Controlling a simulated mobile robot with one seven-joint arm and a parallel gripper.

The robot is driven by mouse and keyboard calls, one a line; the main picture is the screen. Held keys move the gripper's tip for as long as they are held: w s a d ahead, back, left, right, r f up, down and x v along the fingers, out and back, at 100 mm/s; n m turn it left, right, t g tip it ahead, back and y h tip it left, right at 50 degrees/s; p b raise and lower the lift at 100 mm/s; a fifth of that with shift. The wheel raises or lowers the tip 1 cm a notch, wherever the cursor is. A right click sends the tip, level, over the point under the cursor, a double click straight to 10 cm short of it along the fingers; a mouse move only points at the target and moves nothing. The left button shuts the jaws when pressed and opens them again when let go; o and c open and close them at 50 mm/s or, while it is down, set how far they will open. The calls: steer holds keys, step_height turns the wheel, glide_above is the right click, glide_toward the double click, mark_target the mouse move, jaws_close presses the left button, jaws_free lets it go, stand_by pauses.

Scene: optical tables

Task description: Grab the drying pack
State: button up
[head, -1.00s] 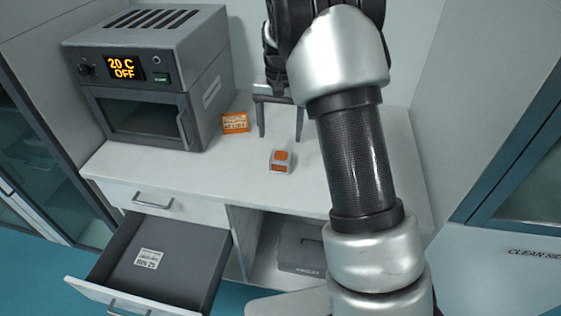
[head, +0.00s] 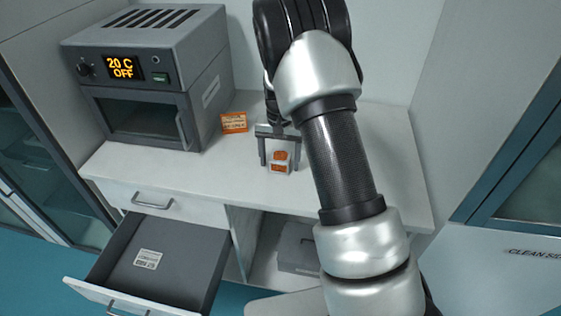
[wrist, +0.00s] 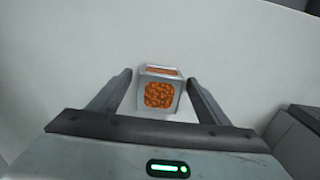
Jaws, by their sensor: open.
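The drying pack (head: 279,163) is a small white-grey block with orange bead-filled windows, sitting on the white counter. In the wrist view the pack (wrist: 160,92) lies between the two fingers, nearer their tips. My gripper (head: 279,162) is open and reaches down over the pack, with one finger on each side. In the wrist view my gripper (wrist: 160,84) shows a gap between each finger and the pack. Whether the fingertips touch the counter is not clear.
A grey oven (head: 150,80) reading "20 C OFF" stands at the left of the counter (head: 370,150). An orange label card (head: 234,123) is beside it. An open drawer (head: 185,262) sticks out below. A grey case (head: 297,250) sits in the lower shelf. The counter's right side is clear.

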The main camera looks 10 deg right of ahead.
steer(key=c, duration=1.3)
